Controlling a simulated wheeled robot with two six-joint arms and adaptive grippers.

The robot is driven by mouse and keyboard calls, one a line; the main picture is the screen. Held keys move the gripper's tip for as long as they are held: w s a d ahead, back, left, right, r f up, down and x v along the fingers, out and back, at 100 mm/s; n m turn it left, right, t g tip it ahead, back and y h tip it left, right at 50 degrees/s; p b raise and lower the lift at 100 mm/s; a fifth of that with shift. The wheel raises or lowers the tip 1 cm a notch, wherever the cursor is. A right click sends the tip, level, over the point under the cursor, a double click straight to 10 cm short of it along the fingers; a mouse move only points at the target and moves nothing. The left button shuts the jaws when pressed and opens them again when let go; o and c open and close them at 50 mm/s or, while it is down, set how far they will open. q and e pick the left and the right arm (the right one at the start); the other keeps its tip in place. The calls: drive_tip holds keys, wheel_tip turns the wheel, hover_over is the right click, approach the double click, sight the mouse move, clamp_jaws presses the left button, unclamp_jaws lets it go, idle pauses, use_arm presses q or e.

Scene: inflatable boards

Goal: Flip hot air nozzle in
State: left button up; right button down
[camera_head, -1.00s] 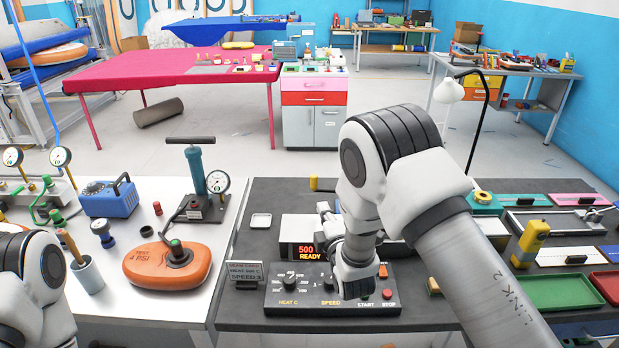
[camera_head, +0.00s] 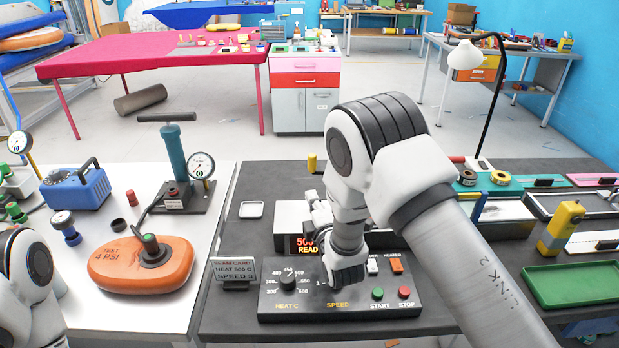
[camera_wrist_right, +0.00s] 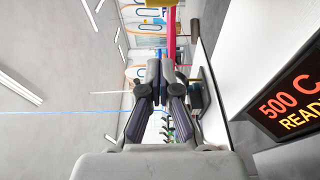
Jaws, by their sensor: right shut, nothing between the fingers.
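The hot air unit is a white box (camera_head: 290,214) with a lit display (camera_head: 304,245) reading 500 and READY; the display also shows large at the right of the right wrist view (camera_wrist_right: 292,100). A small yellow upright piece (camera_head: 312,162) stands behind the box; I cannot tell whether it belongs to the nozzle. The nozzle itself I cannot make out; my right arm hides part of the unit. My right gripper (camera_head: 317,200) is beside the box, pointing away from me. In the right wrist view its dark fingers (camera_wrist_right: 168,68) are together and empty. My left gripper is out of view.
A control panel (camera_head: 270,304) with knobs and buttons lies in front of the unit, below my right wrist. A sign card (camera_head: 234,272) stands left of it. An orange inflatable (camera_head: 120,268) and pump (camera_head: 174,150) are on the white table. A green tray (camera_head: 575,286) lies right.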

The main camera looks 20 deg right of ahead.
drive_tip(key=p, duration=0.3)
approach(310, 169)
drive_tip(key=w+a+r, duration=0.3)
drive_tip(key=w, duration=0.1)
drive_tip(key=w+d, duration=0.1)
drive_tip(key=w+d+p, duration=0.1)
drive_tip(key=w, duration=0.1)
drive_tip(key=shift+d+f, duration=0.25)
drive_tip(key=shift+f, duration=0.15)
drive_tip(key=shift+a, duration=0.1)
drive_tip(key=shift+f, duration=0.1)
